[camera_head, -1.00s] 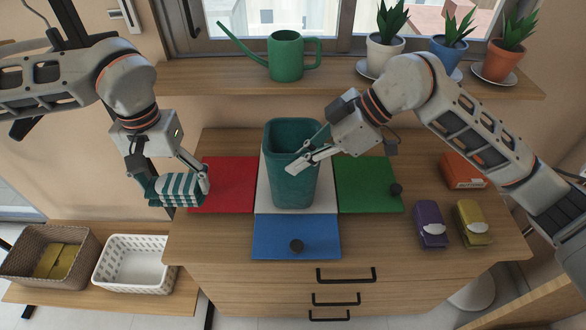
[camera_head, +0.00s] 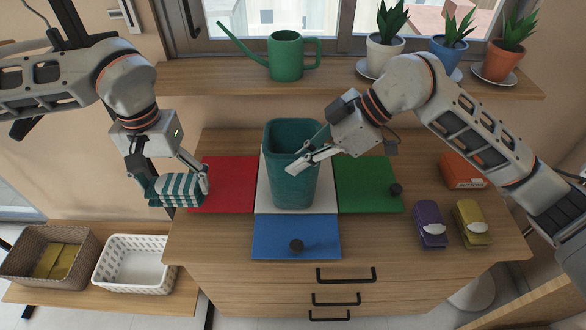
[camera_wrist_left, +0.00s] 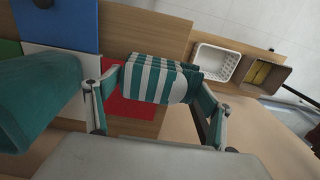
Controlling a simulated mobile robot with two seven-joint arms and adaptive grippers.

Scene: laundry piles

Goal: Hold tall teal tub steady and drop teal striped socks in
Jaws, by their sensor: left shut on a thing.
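The tall teal tub (camera_head: 292,185) stands upright on the white square in the middle of the dresser top. My right gripper (camera_head: 306,160) is at the tub's right rim, with a finger on the near side; whether it is clamped on the wall is hard to tell. My left gripper (camera_head: 172,184) is shut on the teal striped socks (camera_head: 180,190), a folded bundle held left of the red square, apart from the tub. In the left wrist view the socks (camera_wrist_left: 158,80) sit between both fingers, and the tub (camera_wrist_left: 40,100) shows at the left edge.
Red (camera_head: 228,185), green (camera_head: 362,185) and blue (camera_head: 300,238) squares surround the tub. Purple (camera_head: 430,222) and yellow (camera_head: 472,222) bundles and an orange box (camera_head: 462,170) lie at right. A white basket (camera_head: 128,280) and a brown basket (camera_head: 20,270) stand lower left. A watering can (camera_head: 286,58) stands on the sill.

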